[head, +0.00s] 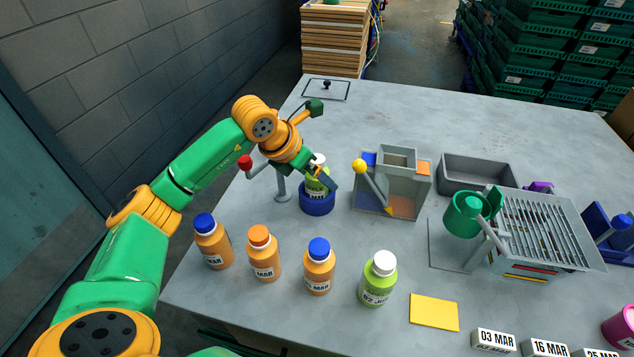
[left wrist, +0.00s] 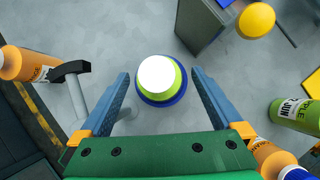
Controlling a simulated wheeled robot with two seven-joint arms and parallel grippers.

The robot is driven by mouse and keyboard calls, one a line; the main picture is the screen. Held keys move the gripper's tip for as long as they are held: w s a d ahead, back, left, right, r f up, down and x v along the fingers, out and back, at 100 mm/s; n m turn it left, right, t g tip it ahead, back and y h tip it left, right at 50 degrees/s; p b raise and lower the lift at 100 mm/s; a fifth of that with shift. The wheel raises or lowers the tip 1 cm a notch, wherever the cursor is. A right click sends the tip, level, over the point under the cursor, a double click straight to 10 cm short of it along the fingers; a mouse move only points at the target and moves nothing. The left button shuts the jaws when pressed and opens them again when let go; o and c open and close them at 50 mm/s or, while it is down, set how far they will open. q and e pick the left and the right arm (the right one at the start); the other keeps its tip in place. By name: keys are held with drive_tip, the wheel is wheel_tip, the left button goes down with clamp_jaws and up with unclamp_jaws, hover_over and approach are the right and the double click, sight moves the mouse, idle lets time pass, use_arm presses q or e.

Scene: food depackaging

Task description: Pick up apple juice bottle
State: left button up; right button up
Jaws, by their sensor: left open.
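A green apple juice bottle with a white cap (head: 320,160) stands upright in a round blue holder (head: 316,208). In the left wrist view its white cap (left wrist: 159,78) is seen from above, with the green body and the blue holder (left wrist: 163,102) ringed around it. My left gripper (head: 323,178) is open at this bottle, its two blue fingers (left wrist: 162,85) on either side with gaps showing. A second green bottle with a white cap, dated 02 JUN (head: 379,280), stands at the table's front; its APPLE label shows in the left wrist view (left wrist: 297,114). My right gripper is not in view.
Several orange bottles (head: 263,255) stand in a row at the front left. A post with a red-knobbed lever (head: 282,188) is close left of the holder. A grey box with a yellow-knobbed lever (head: 393,185) stands to the right. A yellow card (head: 434,312) lies in front.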

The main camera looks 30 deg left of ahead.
use_arm(q)
drive_tip(key=shift+x, duration=0.8)
drive_tip(key=shift+a, duration=0.1)
clamp_jaws()
drive_tip(key=shift+r, duration=0.1)
